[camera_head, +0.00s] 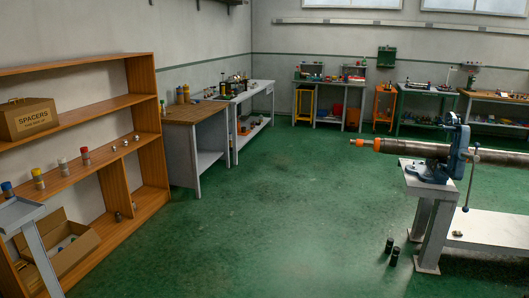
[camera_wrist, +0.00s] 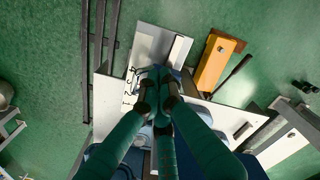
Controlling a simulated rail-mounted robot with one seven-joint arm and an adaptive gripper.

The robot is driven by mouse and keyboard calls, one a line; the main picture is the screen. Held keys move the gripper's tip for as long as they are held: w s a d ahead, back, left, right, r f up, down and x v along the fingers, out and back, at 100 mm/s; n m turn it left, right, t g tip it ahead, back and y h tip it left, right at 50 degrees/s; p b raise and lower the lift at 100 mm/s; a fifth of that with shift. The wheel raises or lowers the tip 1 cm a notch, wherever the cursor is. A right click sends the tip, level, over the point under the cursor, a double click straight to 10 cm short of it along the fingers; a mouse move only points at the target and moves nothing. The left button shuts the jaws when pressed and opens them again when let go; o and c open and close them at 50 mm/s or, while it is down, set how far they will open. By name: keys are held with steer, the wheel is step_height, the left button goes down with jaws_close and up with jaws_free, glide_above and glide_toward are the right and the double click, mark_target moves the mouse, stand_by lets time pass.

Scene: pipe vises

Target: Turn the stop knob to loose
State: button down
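In the wrist view, teal fingers of my gripper (camera_wrist: 158,104) reach in from the bottom, and their dark tips come close together. Just behind the tips is a blue part (camera_wrist: 155,74) on a white surface. The fingers cover much of it, and I cannot tell whether they touch or grip it. I cannot make out a stop knob in either view. In the head view, a blue pipe vise (camera_head: 459,152) stands on a grey bench at the right, with a long dark pipe (camera_head: 495,157) through it and orange pieces (camera_head: 367,145) at the pipe's left end. My gripper does not show there.
A yellow-orange object (camera_wrist: 214,62) and a dark bar (camera_wrist: 232,76) lie right of the fingertips in the wrist view. In the head view, a wooden shelf (camera_head: 118,104) stands left, two dark cylinders (camera_head: 392,250) stand by the bench, and the green floor (camera_head: 270,215) between is clear.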

steer(key=shift+s+a+f, duration=0.4)
steer(key=shift+s+a, duration=0.05)
steer(key=shift+s, duration=0.1)
steer(key=shift+s+a, duration=0.15)
steer(key=shift+s, duration=0.05)
step_height(320, 180, up, 6)
steer(key=p, duration=0.4)
steer(key=shift+w+d+r, duration=0.15)
steer(key=shift+w+d, duration=0.05)
steer(key=shift+d, duration=0.15)
steer(key=shift+w, duration=0.1)
